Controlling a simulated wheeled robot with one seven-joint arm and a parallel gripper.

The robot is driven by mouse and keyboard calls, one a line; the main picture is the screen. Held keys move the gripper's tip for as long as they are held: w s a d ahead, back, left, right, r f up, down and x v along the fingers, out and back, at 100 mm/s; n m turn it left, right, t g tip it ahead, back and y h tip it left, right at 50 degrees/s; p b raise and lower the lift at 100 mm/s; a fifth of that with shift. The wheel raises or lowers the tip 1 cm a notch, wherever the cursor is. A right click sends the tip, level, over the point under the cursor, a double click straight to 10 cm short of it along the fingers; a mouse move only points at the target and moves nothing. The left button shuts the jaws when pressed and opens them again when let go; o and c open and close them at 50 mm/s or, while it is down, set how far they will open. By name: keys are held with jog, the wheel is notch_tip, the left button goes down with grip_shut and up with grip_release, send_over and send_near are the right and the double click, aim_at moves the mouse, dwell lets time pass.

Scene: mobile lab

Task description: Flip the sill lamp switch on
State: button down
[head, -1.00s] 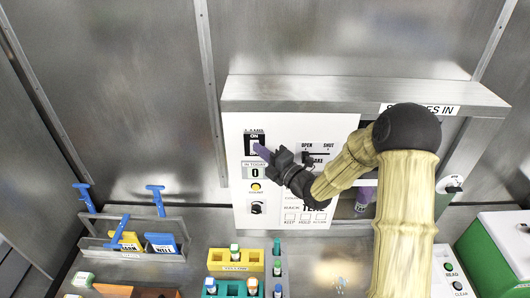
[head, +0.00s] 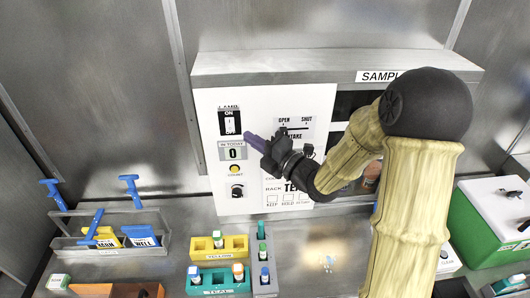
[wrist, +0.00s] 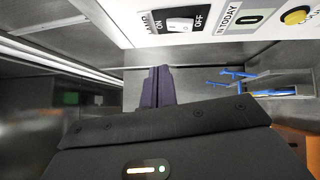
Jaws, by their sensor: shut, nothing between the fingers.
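The sill lamp switch (head: 229,122) is a small white rocker in a black plate, upper left on the white panel, with ON printed above it. In the wrist view the switch (wrist: 180,25) lies between the words ON and OFF. Which way the rocker is tipped I cannot tell surely. My gripper (head: 248,137) has purple fingers, shut and empty, just right of and below the switch in the head view. In the wrist view the shut fingers (wrist: 158,72) are clear of the switch, with a gap of bare grey between them.
Below the switch are a counter display (head: 233,154), a yellow button (head: 234,170) and a dark knob (head: 237,191). An OPEN/SHUT slider (head: 295,129) is right of my gripper. Tube racks (head: 219,248) and a grey tool holder (head: 110,245) stand on the bench below.

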jog(key=s+d, duration=0.1)
jog(key=s+d+b, duration=0.1)
jog(key=s+d, duration=0.1)
jog(key=shift+r, duration=0.35)
jog(key=shift+s+d, duration=0.1)
